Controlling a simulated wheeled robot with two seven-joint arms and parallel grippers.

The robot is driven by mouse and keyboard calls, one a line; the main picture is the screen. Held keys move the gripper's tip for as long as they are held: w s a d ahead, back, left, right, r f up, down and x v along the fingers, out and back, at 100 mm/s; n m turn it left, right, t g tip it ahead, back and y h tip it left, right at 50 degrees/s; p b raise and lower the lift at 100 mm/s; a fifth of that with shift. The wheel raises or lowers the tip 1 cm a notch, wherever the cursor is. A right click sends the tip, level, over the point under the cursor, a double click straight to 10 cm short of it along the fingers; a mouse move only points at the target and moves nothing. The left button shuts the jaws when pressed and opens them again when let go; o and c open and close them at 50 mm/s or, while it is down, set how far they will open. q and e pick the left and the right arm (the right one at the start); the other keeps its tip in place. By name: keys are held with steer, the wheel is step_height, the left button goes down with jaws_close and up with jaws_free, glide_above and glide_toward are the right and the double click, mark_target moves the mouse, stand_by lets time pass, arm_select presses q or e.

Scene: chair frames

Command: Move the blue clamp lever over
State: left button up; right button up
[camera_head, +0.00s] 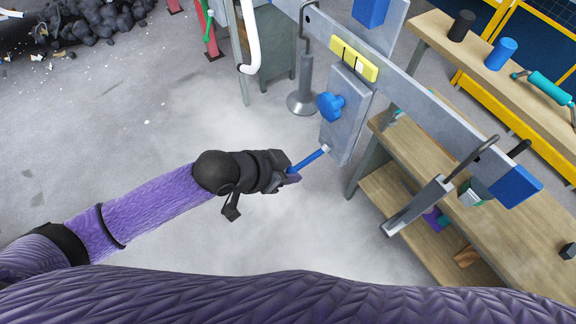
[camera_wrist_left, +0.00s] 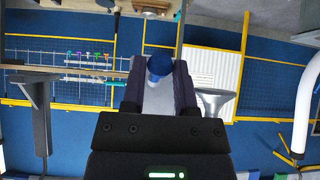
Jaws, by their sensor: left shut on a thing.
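The blue clamp lever (camera_head: 310,158) is a thin rod that sticks out from the lower part of a grey plate (camera_head: 345,105), pointing down and to the left. A blue knob (camera_head: 331,104) sits on the plate above it. My left gripper (camera_head: 291,173) is shut on the lever's free end, which its fingers hide. In the left wrist view a rounded blue part (camera_wrist_left: 159,66) shows between the fingers; I cannot tell whether it is the lever or the knob. My right gripper is not in view.
The plate hangs from a grey rail (camera_head: 410,99) with a yellow block (camera_head: 353,59). A wooden bench (camera_head: 480,185) stands at the right. Floor around my left arm is clear.

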arm_select(q)
steer(key=shift+r+p, duration=0.95)
steer(key=shift+r, duration=0.15)
steer(key=shift+a, duration=0.1)
steer(key=o, duration=1)
steer(key=shift+f, duration=0.1)
